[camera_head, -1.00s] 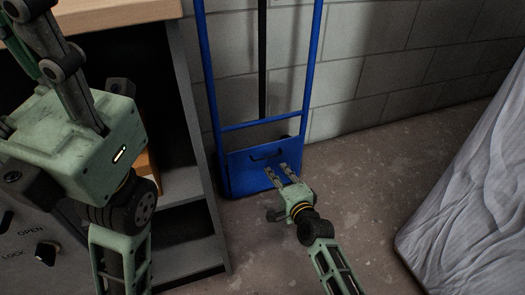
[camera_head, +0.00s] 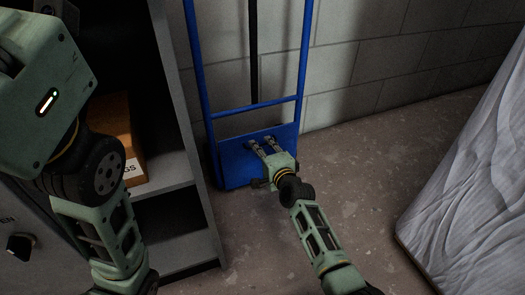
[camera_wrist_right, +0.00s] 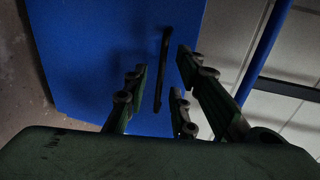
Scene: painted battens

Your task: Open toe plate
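The blue toe plate (camera_head: 232,168) stands upright, folded against the lower end of the blue hand truck (camera_head: 203,75) by the wall. It fills much of the right wrist view (camera_wrist_right: 90,45). A dark bar handle (camera_wrist_right: 164,62) runs across the plate there. My right gripper (camera_head: 259,144) is in front of the plate. In the right wrist view its fingers (camera_wrist_right: 161,72) are open, one side on each side of the handle. I cannot tell whether they touch it. My left gripper is at the upper left, mostly cut off, with only its body and wrist clearly visible.
A dark shelf unit (camera_head: 205,245) with a cardboard box (camera_head: 120,125) stands left of the hand truck. A pale crumpled sheet covers something (camera_head: 470,190) at the right. The concrete floor (camera_head: 360,170) between is clear.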

